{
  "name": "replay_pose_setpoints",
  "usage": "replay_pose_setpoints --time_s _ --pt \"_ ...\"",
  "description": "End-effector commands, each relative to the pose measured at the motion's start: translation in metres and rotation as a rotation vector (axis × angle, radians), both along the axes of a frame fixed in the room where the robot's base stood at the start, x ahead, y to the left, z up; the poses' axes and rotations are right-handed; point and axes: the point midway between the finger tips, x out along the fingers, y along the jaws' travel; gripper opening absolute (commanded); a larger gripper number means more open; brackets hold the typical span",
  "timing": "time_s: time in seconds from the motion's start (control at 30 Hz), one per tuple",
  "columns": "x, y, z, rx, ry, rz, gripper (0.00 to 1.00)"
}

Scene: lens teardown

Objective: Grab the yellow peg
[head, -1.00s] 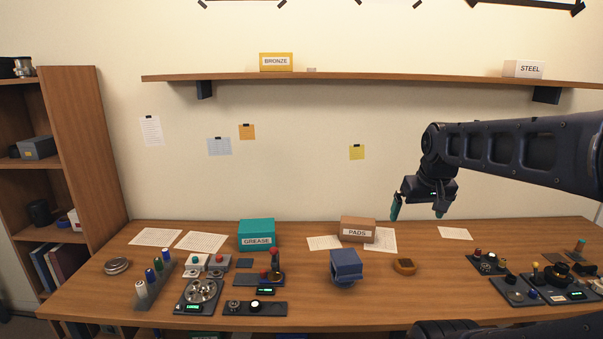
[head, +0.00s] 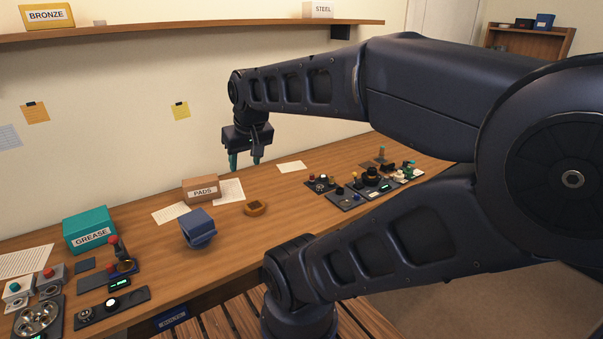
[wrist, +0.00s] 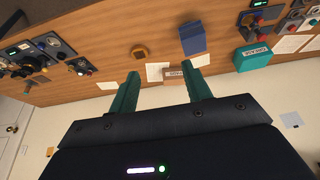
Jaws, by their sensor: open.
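A small yellow upright piece, which looks like the yellow peg (head: 354,177), stands among the dark devices at the right part of the bench in the head view. It is too small to tell its shape well. My gripper (head: 244,161) is open and empty, pointing down above the back of the bench, left of the yellow piece and well apart from it. In the wrist view the two teal fingers of my gripper (wrist: 162,75) are spread, with nothing held between them. I cannot pick out the yellow piece surely in the wrist view.
Dark devices with knobs crowd around the yellow piece, including one with a large black knob (head: 372,177). A brown PADS box (head: 201,189), a blue block (head: 198,229) and an orange-brown ring-like part (head: 255,208) are left of it. A shelf (head: 200,28) runs above.

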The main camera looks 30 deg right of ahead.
Motion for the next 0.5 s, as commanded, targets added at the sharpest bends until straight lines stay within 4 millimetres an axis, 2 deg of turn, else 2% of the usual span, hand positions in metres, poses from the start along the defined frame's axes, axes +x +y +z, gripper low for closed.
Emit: replay_pose_setpoints --time_s 0.13,0.23,0.37,0.5 --pt "0.002 -0.001 0.001 0.002 0.001 -0.006 0.49" --pt "0.011 -0.005 0.003 0.010 0.008 -0.032 0.49" --pt "0.035 -0.017 0.008 0.032 0.025 -0.104 0.49" --pt "0.067 -0.036 0.011 0.062 0.046 -0.204 0.49"
